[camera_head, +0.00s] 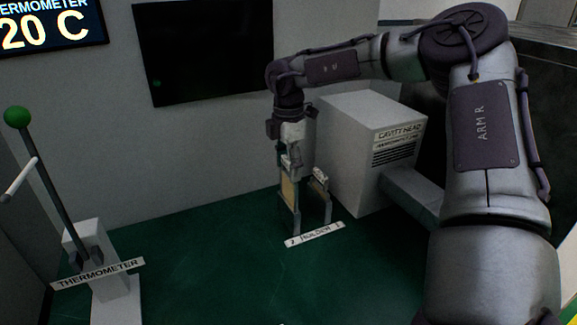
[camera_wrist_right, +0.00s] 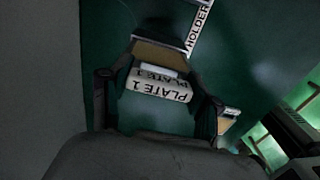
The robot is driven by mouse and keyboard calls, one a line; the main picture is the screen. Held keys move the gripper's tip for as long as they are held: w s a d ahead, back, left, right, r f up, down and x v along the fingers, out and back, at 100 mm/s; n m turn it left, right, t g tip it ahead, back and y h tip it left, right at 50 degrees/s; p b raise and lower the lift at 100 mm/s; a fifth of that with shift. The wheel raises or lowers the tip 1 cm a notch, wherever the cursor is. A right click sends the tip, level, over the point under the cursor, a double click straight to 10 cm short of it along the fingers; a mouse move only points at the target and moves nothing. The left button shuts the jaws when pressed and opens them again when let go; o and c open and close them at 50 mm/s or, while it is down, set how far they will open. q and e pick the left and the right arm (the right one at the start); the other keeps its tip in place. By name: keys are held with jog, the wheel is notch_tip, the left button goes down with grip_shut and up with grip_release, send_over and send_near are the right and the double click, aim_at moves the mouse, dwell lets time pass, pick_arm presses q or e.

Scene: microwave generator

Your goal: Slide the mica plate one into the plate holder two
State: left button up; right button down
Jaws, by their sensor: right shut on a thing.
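My right gripper (camera_head: 290,158) is shut on mica plate one, a tan plate (camera_head: 288,191) hanging below it in the head view. In the right wrist view, the white "PLATE 1" label (camera_wrist_right: 158,88) lies between the fingers (camera_wrist_right: 155,95). The plate is at holder two (camera_head: 296,222), a pale upright frame by the "2" end of the "2 HOLDER 1" sign (camera_head: 315,234). I cannot tell how deep it sits in the frame. Holder one (camera_head: 327,209) stands just to the right, with a white-labelled piece (camera_head: 320,177) at its top. My left gripper is not in view.
The grey cavity head box (camera_head: 365,150) stands close on the right of the holders. The thermometer stand (camera_head: 98,260) with a green-knobbed lever (camera_head: 17,117) is at the left. The green tabletop (camera_head: 210,250) between them is clear. A wall with a dark screen (camera_head: 205,50) is behind.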

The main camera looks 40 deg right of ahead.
jog(key=shift+b, duration=0.35)
dwell(0.6)
jog(key=b, duration=0.4)
send_over(289, 201)
jog(key=shift+w+d+f, duration=0.1)
jog(key=shift+w+f, duration=0.05)
jog(key=shift+f, duration=1.05)
jog(key=shift+w+d+f, duration=0.1)
jog(key=shift+f, duration=1.05)
jog(key=shift+f, duration=0.2)
jog(key=shift+f+b, duration=0.25)
jog(key=shift+b, duration=0.25)
jog(key=shift+f, duration=0.25)
jog(key=shift+c, duration=0.9)
grip_release()
jog(key=shift+r, duration=4.05)
